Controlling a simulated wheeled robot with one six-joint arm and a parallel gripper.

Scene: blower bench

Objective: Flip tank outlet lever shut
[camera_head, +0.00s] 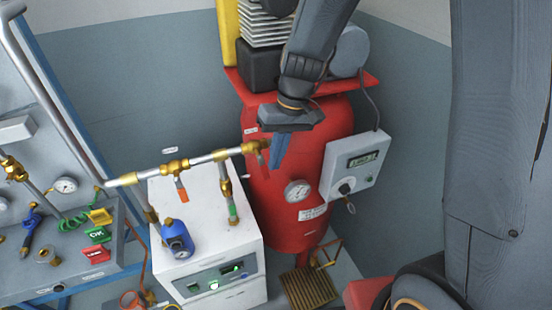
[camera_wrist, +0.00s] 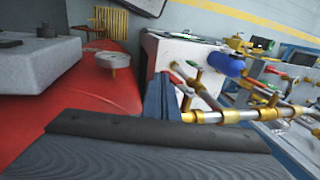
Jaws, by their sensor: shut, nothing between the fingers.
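The red tank (camera_head: 325,125) stands at the back centre, and its red side fills the left of the wrist view (camera_wrist: 75,115). A brass outlet fitting (camera_head: 250,147) joins the tank's left side to a horizontal pipe. A small reddish lever seems to hang at this fitting, but it blends with the tank, so I cannot tell its exact position. My gripper (camera_head: 278,152) points down with blue fingers pressed together, empty, just right of the fitting and in front of the tank. In the wrist view the fingers (camera_wrist: 160,101) are close beside a brass fitting (camera_wrist: 188,117); contact is unclear.
A white cabinet (camera_head: 205,210) stands below the pipe (camera_head: 145,174), which carries an orange-handled valve (camera_head: 181,190) and a green-handled one (camera_head: 233,212). A blue regulator (camera_head: 174,232) is in front. A gauge (camera_head: 298,191) and a grey control box (camera_head: 357,170) are on the tank's right.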

